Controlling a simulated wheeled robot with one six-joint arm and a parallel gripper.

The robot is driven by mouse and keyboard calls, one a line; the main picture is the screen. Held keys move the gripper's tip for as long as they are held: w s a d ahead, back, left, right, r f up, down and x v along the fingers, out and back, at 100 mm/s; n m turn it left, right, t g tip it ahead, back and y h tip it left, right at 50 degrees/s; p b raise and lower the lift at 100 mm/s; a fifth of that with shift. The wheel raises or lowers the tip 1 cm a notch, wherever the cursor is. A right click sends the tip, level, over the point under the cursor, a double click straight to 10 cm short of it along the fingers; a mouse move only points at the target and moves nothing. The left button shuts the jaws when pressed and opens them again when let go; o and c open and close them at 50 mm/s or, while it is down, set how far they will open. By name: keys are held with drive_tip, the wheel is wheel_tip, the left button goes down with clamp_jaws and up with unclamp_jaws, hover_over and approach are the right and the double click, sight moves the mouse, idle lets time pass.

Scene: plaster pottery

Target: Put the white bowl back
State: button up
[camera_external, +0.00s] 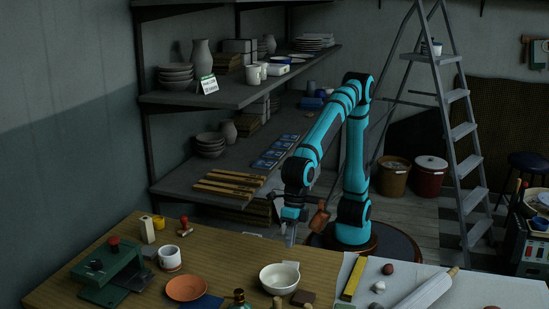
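The white bowl (279,280) sits upright on the wooden table near its front right part. It looks empty and has a small handle or spout at its upper right rim. My gripper (289,237) points down at the table's far edge, behind the bowl and apart from it. The gripper is small and dark here, so I cannot tell whether its fingers are open or shut. No held object is clear between them. Stacks of grey bowls stand on the upper shelf (220,93) and the lower shelf (180,188) at the left.
An orange dish (186,289), a white mug (169,257) and a green press (108,272) stand left of the bowl. A rolling pin (424,291) lies on the white surface at right. A brown object (319,218) shows beside my gripper. A ladder (466,130) stands behind.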

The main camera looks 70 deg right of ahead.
approach(280, 282)
drive_tip(key=shift+s+d+f, duration=0.1)
drive_tip(key=shift+s+f, duration=0.1)
drive_tip(key=shift+f, duration=0.65)
drive_tip(key=shift+s+d+f, duration=0.1)
drive_tip(key=shift+s+f, duration=0.05)
drive_tip(key=shift+f, duration=0.65)
drive_tip(key=shift+s+d+f, duration=0.1)
drive_tip(key=shift+s+f, duration=0.1)
drive_tip(key=shift+f, duration=0.65)
clamp_jaws()
drive_tip(key=shift+r, duration=0.1)
